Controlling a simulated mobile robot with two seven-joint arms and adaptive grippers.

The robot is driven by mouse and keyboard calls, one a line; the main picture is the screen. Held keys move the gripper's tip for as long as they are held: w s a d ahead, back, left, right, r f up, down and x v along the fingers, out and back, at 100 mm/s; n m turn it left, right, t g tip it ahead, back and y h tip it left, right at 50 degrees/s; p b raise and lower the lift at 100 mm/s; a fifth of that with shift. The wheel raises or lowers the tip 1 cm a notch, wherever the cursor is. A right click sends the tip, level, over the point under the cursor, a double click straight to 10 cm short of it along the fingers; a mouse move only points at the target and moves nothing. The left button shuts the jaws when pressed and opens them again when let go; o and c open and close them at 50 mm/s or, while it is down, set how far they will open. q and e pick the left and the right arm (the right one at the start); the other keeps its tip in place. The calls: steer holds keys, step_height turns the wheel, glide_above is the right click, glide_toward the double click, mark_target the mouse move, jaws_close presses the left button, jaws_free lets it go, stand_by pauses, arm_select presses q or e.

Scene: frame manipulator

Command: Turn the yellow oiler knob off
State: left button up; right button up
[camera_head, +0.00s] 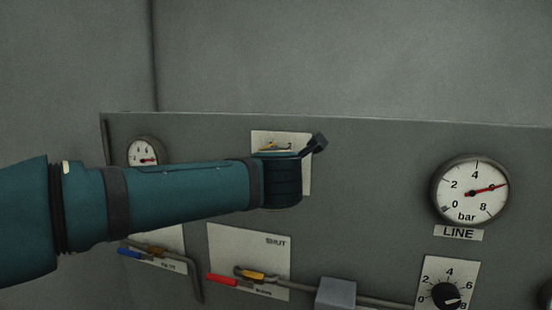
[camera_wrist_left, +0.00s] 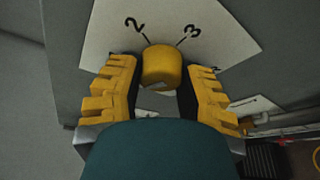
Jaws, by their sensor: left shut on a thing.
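The yellow oiler knob (camera_wrist_left: 162,62) sits on a white dial plate (camera_wrist_left: 225,30) in the left wrist view. The numbers 2 and 3 show above it, and its pointer setting is not clear. My left gripper (camera_wrist_left: 163,80) has its yellow-padded fingers on both sides of the knob, shut on it. In the head view my left arm reaches across the panel and covers most of the same plate (camera_head: 307,178) and the knob. My right gripper is in neither view.
The grey panel (camera_head: 370,190) carries a LINE gauge (camera_head: 470,190), a black dial (camera_head: 446,295), a small gauge (camera_head: 143,151), a red-handled valve (camera_head: 222,279) and a blue-handled valve (camera_head: 133,254).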

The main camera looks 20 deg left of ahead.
arm_select(q)
steer(key=n+h+p, duration=0.1)
steer(key=n+p, duration=0.1)
steer(key=n, duration=0.1)
steer(key=shift+r+n+g+h, duration=0.15)
steer(key=shift+n+g+h, duration=0.15)
steer(key=shift+g+h, duration=0.1)
stand_by(0.5)
steer(key=o, duration=1.2)
steer(key=shift+w, duration=0.1)
steer(key=v, duration=1.2)
